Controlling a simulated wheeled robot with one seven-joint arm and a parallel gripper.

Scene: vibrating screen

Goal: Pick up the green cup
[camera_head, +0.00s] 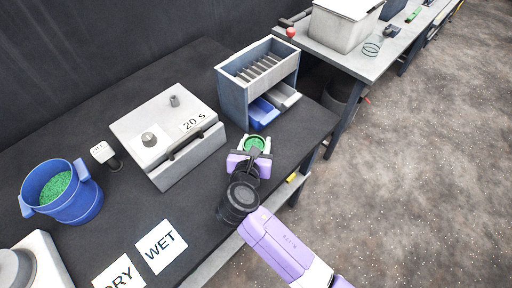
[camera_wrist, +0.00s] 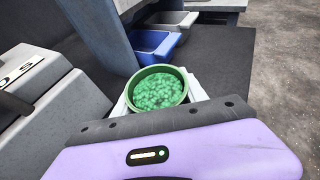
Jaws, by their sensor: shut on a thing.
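The green cup (camera_head: 255,143) is at my gripper's tip in the head view, over the dark table just in front of the blue-grey screening box. In the wrist view the green cup (camera_wrist: 158,88) is upright and full of green granules. My gripper (camera_head: 254,147) is shut on the cup, with its pale fingers on either side of it. In the wrist view the gripper body hides the cup's lower part, so I cannot tell whether its base touches the table.
The vibrating screen box (camera_head: 240,92) with blue and grey drawers stands just behind the cup. A grey machine marked "20 S" (camera_head: 165,133) is to the left. Table's right edge is close.

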